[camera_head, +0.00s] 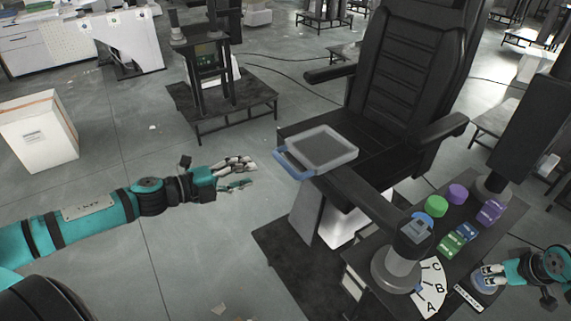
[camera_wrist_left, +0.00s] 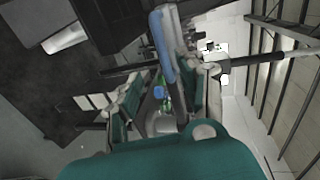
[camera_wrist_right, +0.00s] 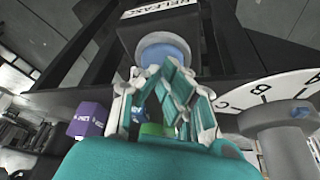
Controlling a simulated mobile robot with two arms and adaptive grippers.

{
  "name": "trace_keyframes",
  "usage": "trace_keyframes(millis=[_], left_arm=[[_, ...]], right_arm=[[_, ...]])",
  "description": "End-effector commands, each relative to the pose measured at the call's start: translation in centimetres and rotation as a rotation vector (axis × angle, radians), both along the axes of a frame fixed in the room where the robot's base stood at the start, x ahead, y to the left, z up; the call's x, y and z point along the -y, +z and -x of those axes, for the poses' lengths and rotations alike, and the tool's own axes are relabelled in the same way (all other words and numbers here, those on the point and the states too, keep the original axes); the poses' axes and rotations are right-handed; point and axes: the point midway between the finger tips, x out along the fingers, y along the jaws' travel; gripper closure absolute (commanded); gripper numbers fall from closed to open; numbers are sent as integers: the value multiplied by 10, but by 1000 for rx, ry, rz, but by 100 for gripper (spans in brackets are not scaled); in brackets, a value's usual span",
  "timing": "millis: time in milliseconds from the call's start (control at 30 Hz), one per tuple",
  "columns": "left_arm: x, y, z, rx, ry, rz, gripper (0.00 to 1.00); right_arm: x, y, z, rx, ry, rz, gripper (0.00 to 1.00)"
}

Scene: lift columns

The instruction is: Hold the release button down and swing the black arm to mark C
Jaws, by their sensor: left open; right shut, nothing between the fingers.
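The black arm (camera_head: 375,208) runs from a grey column (camera_head: 397,268) over the seat. A grey tray with a blue handle (camera_head: 294,163) is at its far end. A white dial marked A, B, C (camera_head: 433,287) sits at the column's foot; which mark the arm points to is unclear. The blue release button (camera_head: 484,285) is on the stand beside its label; it also shows in the right wrist view (camera_wrist_right: 163,50). My right gripper (camera_head: 489,271) is shut and empty at the button; contact is unclear. My left gripper (camera_head: 250,173) is open and empty, left of the handle.
A black chair (camera_head: 415,70) stands behind the tray, its armrest (camera_head: 430,142) to the right. Green, blue and purple blocks and cylinders crowd the stand (camera_head: 500,235) near the column. A white box (camera_head: 38,130) is far left. The floor around my left gripper is clear.

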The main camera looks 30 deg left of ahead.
Motion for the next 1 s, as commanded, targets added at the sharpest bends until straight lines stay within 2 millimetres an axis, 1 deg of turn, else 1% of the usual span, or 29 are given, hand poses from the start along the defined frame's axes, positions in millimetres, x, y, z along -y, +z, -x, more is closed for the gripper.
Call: trace_keyframes(millis=[33, 100, 267, 667, 1000], left_arm=[[4, 3, 0, 5, -14, -6, 60], [7, 4, -2, 9, -19, -7, 60], [13, 2, -14, 11, -16, -7, 60], [36, -6, -52, 11, -15, -7, 60], [58, -17, -89, 9, -13, -5, 60]], right_arm=[[1, -2, 1, -4, 0, 2, 100], [1, -2, 1, -4, 0, 2, 100], [1, -2, 1, -5, 0, 3, 100], [1, -2, 1, -4, 0, 2, 100], [1, -2, 1, -4, 0, 2, 100]])
